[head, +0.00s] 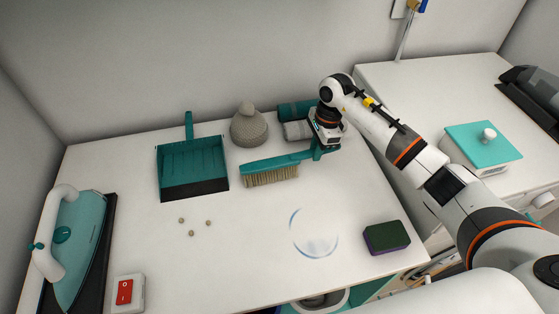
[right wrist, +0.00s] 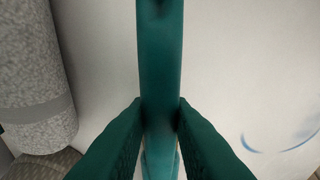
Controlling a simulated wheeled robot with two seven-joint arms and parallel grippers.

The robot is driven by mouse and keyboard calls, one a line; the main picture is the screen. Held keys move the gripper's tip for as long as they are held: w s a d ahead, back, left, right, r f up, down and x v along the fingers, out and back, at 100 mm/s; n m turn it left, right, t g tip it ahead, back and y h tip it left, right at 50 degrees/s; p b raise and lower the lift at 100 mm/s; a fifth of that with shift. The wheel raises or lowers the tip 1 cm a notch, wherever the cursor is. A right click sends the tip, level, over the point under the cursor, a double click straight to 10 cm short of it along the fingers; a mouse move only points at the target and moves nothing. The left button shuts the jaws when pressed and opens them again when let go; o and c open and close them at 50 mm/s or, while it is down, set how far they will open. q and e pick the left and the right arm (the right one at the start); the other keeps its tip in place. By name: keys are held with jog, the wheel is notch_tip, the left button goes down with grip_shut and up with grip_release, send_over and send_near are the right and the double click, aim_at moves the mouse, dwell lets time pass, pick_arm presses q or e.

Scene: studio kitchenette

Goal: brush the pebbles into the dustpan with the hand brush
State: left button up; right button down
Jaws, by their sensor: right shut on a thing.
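The teal hand brush (head: 272,171) with pale bristles is near the back middle of the white counter in the head view. My right gripper (head: 318,151) is shut on its handle, and the right wrist view shows both fingers (right wrist: 160,118) pressed against the teal handle (right wrist: 160,60). Whether the bristles touch the counter is hard to tell. The teal dustpan (head: 191,164) lies to the left of the brush, its dark lip toward the front. Several small pebbles (head: 192,233) lie loose on the counter in front of the dustpan. My left gripper is not in view.
A grey knobbed pot (head: 249,127) and rolled towels (head: 296,130) stand behind the brush. An iron (head: 75,240) and a red switch (head: 125,291) are at left. A clear round dish or ring mark (head: 314,233) and a sponge (head: 386,237) are at right front. The front middle is mostly clear.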

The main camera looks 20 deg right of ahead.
notch_tip(320, 180, up, 12)
jog(key=p, duration=0.6)
